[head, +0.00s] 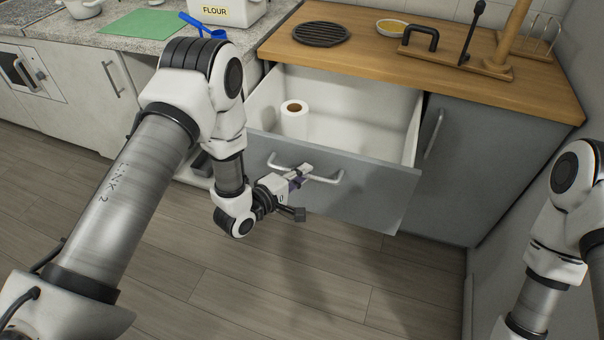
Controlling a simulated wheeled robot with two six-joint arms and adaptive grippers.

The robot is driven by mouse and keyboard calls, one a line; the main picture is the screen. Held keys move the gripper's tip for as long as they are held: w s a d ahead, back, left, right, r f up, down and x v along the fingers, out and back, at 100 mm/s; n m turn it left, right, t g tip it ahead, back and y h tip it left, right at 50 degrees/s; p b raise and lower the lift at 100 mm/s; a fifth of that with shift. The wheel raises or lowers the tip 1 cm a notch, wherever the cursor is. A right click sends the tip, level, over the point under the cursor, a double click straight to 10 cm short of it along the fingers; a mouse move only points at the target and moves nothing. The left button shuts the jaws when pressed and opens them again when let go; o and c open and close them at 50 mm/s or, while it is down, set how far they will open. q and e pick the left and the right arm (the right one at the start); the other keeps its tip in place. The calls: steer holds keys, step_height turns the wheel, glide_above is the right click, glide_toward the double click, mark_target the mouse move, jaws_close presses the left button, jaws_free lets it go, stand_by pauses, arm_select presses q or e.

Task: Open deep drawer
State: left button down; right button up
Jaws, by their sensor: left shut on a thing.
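The deep drawer (360,192) has a grey front and white inner walls, and it stands pulled out from under the wooden counter. A white paper roll (294,121) stands upright inside it at the left. My left gripper (303,174) is shut on the drawer's bar handle (325,179), near the middle of the bar. My right arm shows at the right edge, but its gripper is out of view.
A grey cabinet door (475,165) is to the right. The floor (330,285) in front is clear.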

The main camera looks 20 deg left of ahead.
arm_select(q)
steer(key=shift+s, duration=0.15)
steer(key=c, duration=1.2)
jaws_free()
steer(key=v, duration=1.2)
